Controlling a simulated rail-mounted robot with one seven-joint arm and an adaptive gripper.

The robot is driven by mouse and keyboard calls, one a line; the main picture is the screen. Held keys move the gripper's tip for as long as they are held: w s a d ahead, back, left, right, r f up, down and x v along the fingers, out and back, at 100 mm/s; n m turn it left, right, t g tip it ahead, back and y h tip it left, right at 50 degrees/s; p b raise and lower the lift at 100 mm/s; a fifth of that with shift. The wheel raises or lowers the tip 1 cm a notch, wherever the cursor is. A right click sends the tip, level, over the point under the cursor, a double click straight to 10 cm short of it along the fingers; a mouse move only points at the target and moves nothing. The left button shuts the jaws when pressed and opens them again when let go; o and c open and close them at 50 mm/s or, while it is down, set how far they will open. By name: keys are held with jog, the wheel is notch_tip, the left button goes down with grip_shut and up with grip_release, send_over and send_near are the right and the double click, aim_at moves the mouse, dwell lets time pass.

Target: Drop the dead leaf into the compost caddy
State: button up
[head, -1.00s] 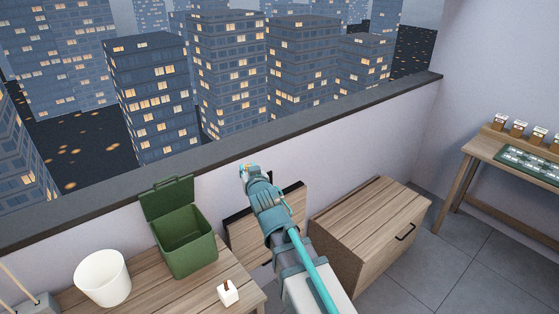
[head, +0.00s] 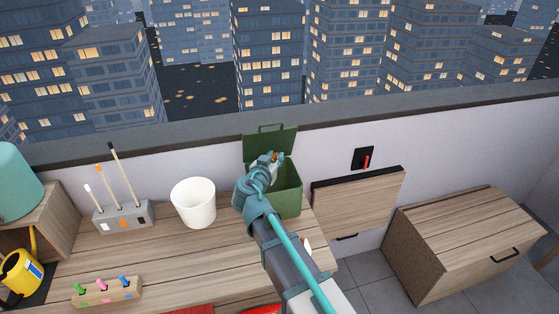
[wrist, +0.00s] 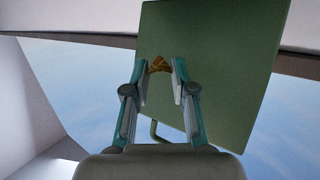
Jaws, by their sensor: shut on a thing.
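The compost caddy (head: 288,193) is a green bin with its lid (head: 284,141) standing open, on the wooden bench against the wall. My gripper (head: 272,158) is in front of the lid and over the caddy's opening in the head view. In the wrist view my gripper (wrist: 160,72) is shut on the dead leaf (wrist: 159,64), a small brown-orange thing between the fingertips. The green lid (wrist: 225,75) fills the background behind it. The leaf is only a tiny brown spot in the head view. My arm hides part of the caddy and its inside.
A white pot (head: 193,203) stands left of the caddy. A grey holder (head: 124,217) with upright sticks, a peg block (head: 107,291) and a yellow watering can (head: 20,272) are further left. A fold-down wooden panel (head: 357,203) and a wooden chest (head: 465,240) are to the right.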

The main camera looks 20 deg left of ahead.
jog(key=shift+d+f, duration=0.15)
jog(key=shift+f, duration=0.15)
jog(key=shift+f+b, duration=0.55)
jog(key=shift+f, duration=2)
jog(key=o, duration=0.8)
jog(key=shift+c, duration=0.2)
jog(key=s+r, duration=0.2)
jog(key=s, duration=0.9)
jog(key=shift+s+r, duration=0.2)
jog(key=shift+s, duration=0.15)
jog(key=shift+w, duration=0.1)
